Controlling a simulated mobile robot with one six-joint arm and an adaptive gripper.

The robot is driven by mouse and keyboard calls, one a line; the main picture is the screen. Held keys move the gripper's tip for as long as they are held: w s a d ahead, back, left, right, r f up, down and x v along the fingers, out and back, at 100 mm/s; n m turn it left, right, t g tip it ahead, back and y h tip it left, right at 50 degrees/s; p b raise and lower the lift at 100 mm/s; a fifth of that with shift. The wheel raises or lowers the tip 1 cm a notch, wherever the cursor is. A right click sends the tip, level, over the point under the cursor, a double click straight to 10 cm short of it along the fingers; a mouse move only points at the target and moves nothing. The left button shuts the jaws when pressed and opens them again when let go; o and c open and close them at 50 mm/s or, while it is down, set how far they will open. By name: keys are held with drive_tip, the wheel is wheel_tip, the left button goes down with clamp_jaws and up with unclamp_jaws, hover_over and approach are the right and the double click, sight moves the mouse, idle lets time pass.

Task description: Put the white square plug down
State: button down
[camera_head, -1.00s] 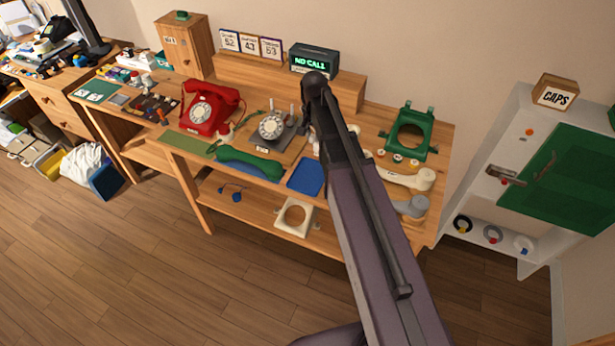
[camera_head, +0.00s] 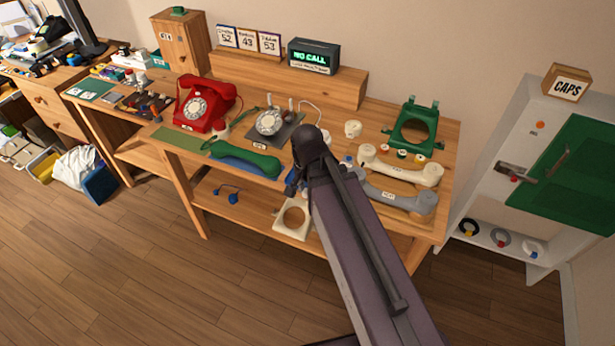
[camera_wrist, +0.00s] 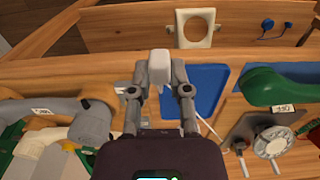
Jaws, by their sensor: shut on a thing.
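In the wrist view, my gripper (camera_wrist: 160,85) is shut on the white square plug (camera_wrist: 160,66), which sits between its two fingertips. The plug appears over the table's front edge strip, beside a blue mat (camera_wrist: 208,92) that lies to its right in that view. I cannot tell how high the plug is above the wood. In the head view, my arm hides the plug and most of the gripper; only a finger part (camera_head: 292,184) shows left of the arm.
A green handset (camera_head: 245,160) and a dial base (camera_head: 268,125) lie left of my arm. Cream (camera_head: 400,170) and grey handsets (camera_head: 398,195) lie right of it, with a green phone shell (camera_head: 414,126) behind. A cream frame (camera_head: 294,216) rests on the lower shelf.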

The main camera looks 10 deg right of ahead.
drive_tip(key=shift+w, duration=0.1)
drive_tip(key=w+d, duration=0.1)
drive_tip(key=w, duration=0.3)
drive_tip(key=w+d+f+b, duration=0.1)
drive_tip(key=w+d, duration=0.1)
drive_tip(key=w, duration=0.3)
drive_tip(key=w+d, duration=0.1)
drive_tip(key=w, duration=0.3)
drive_tip(key=shift+w+d+f, duration=0.15)
drive_tip(key=shift+w+d, duration=0.1)
drive_tip(key=shift+w, duration=0.15)
drive_tip(key=shift+w+d, duration=0.15)
drive_tip(key=shift+w, duration=0.4)
drive_tip(key=shift+w+f+b, duration=0.15)
drive_tip(key=shift+f+b, duration=0.25)
drive_tip(key=shift+b, duration=0.15)
wheel_tip(320, 180, down, 3)
drive_tip(key=b, duration=0.3)
drive_tip(key=shift+f, duration=0.1)
drive_tip(key=c, duration=0.6)
unclamp_jaws()
